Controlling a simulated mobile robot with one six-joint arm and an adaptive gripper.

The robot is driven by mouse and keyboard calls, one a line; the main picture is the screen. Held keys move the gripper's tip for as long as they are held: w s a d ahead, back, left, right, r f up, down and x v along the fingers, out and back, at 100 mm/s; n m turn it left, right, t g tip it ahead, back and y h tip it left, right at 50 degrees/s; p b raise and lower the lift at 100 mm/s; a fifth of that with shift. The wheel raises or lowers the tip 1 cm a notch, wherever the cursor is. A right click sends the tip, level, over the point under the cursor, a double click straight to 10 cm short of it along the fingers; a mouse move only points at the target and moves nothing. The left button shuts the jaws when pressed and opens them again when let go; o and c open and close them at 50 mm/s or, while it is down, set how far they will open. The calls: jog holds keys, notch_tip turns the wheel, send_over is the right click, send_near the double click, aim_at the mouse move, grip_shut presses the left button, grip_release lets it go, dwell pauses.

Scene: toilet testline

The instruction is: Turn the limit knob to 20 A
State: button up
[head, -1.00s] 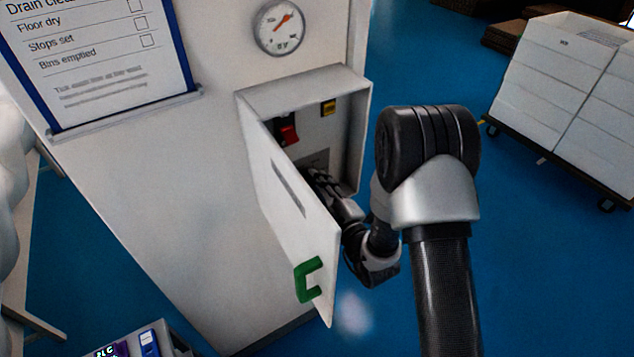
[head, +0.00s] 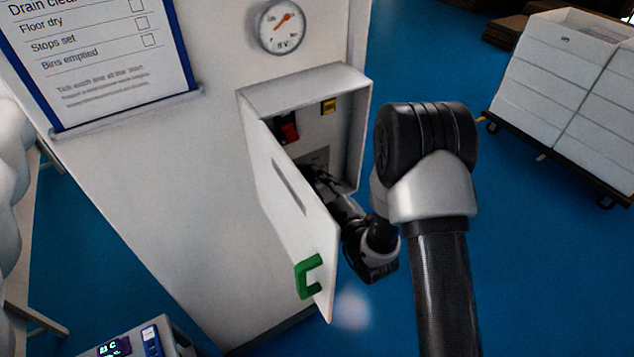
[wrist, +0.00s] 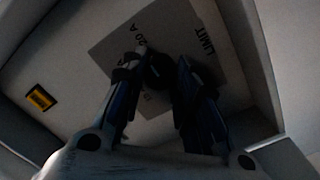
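The limit knob (wrist: 160,72) is a dark shape on a grey plate (wrist: 108,48) marked "LIMIT" and "20 A" in the wrist view. My gripper (wrist: 160,66) has one finger on each side of the knob. The fingers are apart with the knob between them; the picture is too dark to show whether both press on it. The knob's pointer cannot be made out. In the head view my gripper (head: 322,182) reaches into the open wall box (head: 305,88), and the knob is hidden behind the box door and the fingers.
The box door (head: 290,215) with its green handle (head: 307,276) stands open just left of my wrist. A red switch (head: 289,130) and a yellow label (head: 328,107) are inside the box. A gauge (head: 282,26) sits above. Floor right of my arm is clear up to a cart of white boxes (head: 555,85).

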jog(key=o, duration=0.5)
jog(key=v, duration=1.2)
